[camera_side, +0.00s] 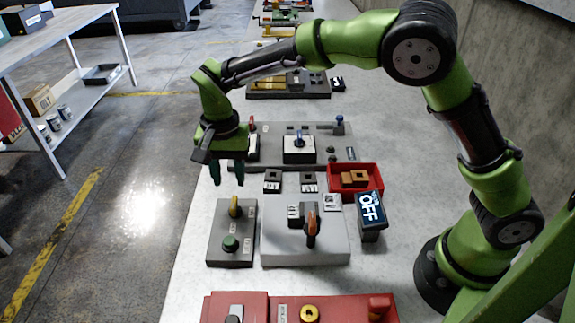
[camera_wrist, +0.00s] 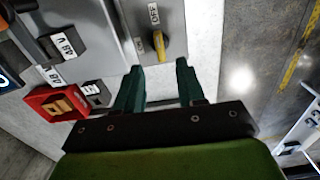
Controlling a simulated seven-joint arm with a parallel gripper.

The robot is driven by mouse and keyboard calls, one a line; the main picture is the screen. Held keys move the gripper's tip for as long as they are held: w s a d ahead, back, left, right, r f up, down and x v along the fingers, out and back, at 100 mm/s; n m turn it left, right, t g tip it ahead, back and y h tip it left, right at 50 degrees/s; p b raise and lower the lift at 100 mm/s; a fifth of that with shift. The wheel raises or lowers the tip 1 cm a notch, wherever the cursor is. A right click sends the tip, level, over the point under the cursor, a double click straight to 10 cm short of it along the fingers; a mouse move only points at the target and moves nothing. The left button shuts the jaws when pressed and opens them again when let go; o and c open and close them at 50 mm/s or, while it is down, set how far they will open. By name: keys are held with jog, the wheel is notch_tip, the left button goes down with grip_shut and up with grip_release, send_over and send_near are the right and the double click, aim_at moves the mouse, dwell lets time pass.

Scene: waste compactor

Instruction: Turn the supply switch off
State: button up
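In the wrist view the yellow knob (camera_wrist: 159,45) stands just beyond my fingertips, between small labels. An orange-handled switch (camera_side: 311,228) is on the wider grey panel (camera_side: 300,250) to the right. My gripper (camera_side: 229,182) is open and empty, pointing down above and behind the yellow knob. Its two green fingers (camera_wrist: 159,68) are spread, apart from the knob.
A red panel (camera_side: 258,308) lies in front. The bench's left strip is clear.

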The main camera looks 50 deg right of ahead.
notch_tip(320, 180, up, 9)
jog(key=shift+r, duration=0.2)
dwell(0.3)
jog(key=s+d+r+n+t+y, duration=0.1)
jog(key=s+d+n+t, duration=0.1)
jog(key=s+d, duration=0.6)
jog(key=s+d+r+n+t+y, duration=0.1)
jog(key=s+d+r+n+t, duration=0.1)
jog(key=s+d+t, duration=0.3)
jog(key=shift+s+d+r+n, duration=0.45)
jog(key=shift+s+d, duration=1.35)
jog(key=shift+s, duration=1.95)
jog(key=shift+f, duration=0.15)
